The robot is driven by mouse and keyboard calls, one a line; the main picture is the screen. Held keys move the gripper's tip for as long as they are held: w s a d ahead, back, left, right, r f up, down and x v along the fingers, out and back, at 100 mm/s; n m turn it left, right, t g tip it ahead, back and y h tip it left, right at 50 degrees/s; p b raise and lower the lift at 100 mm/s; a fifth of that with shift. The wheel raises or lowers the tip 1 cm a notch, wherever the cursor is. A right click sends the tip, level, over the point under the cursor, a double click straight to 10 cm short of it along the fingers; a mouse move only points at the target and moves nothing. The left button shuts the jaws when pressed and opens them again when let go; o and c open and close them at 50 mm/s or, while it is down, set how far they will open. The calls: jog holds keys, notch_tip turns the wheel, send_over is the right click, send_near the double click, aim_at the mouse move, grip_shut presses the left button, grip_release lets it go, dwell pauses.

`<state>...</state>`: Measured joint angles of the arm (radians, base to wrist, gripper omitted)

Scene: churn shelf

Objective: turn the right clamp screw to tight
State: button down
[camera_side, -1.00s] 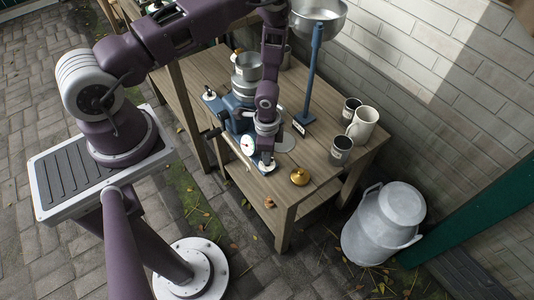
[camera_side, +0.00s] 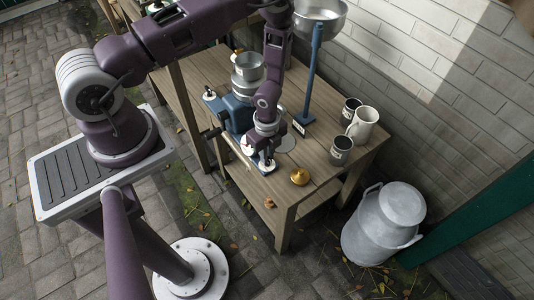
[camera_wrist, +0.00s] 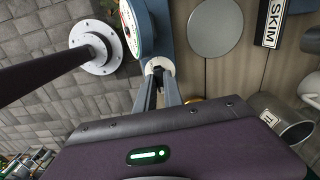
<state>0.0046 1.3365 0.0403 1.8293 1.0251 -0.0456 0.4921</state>
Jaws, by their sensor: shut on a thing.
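The right clamp screw sits on a small blue foot with a round white disc (camera_side: 263,168) at the front of the blue churn base (camera_side: 236,112). My gripper (camera_side: 264,162) points down over this disc, its fingers closed on the clamp screw; the screw itself is mostly hidden between them. In the wrist view the fingers (camera_wrist: 161,88) reach to the white disc (camera_wrist: 158,65), beside the red-marked dial (camera_wrist: 130,25). The left clamp screw, a dark knob on a white disc (camera_side: 209,96), stands at the base's other side.
A metal pot (camera_side: 247,68) stands on the base. A blue post (camera_side: 312,75) carries a metal bowl (camera_side: 318,10). A brass weight (camera_side: 299,177), dark cup (camera_side: 341,151) and cream mug (camera_side: 362,124) stand right. A milk can (camera_side: 383,223) is on the ground.

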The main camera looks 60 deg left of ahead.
jog(key=shift+m, duration=0.4)
jog(key=c, duration=1.5)
grip_release()
jog(key=shift+o, duration=0.2)
jog(key=shift+r, duration=0.1)
notch_tip(320, 180, up, 7)
